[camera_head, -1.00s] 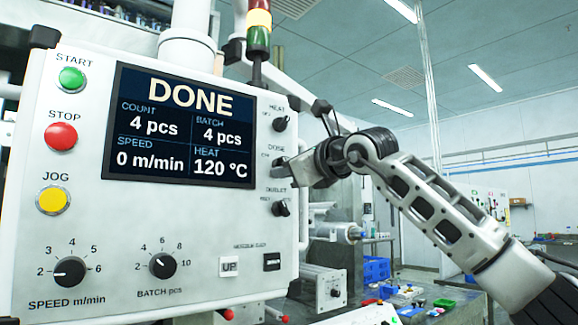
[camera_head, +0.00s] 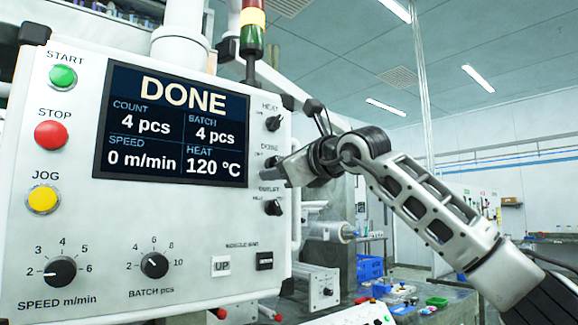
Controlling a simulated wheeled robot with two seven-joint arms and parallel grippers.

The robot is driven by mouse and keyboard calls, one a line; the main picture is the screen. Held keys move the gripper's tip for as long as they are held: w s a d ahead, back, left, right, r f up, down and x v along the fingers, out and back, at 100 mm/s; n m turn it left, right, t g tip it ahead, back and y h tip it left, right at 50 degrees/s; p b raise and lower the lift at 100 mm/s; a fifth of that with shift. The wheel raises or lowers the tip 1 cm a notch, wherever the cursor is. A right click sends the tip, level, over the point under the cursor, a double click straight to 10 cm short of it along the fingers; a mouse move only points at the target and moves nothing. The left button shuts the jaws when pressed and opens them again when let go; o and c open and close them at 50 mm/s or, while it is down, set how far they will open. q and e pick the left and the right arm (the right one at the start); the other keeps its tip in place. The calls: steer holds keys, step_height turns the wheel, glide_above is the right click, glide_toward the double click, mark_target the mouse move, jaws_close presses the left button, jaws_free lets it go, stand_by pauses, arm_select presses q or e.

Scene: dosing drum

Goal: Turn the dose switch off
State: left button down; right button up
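The dose switch (camera_head: 271,162) is a small dark knob on the right side of the white control panel (camera_head: 60,225), under the DOSE label. My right gripper (camera_head: 284,170) comes from the right and its tip is at this switch, partly covering it. I cannot tell whether the fingers are closed on the knob or only touch it. The switch's exact position is hidden. The screen (camera_head: 177,125) reads DONE, count 4 pcs, batch 4 pcs, speed 0 m/min, heat 120 °C. My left gripper is not in view.
The heat switch (camera_head: 273,122) sits just above the gripper and the outlet switch (camera_head: 273,207) just below. Green start (camera_head: 62,76), red stop (camera_head: 51,134) and yellow jog (camera_head: 43,199) buttons line the left. A signal tower (camera_head: 251,40) stands behind the panel. Blue bins (camera_head: 369,268) are behind my arm.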

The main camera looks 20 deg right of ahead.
arm_select(q)
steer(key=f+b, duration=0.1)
steer(key=b, duration=0.1)
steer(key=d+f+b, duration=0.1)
steer(key=b, duration=0.2)
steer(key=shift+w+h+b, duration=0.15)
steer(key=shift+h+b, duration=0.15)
arm_select(e)
steer(key=v, duration=1.6)
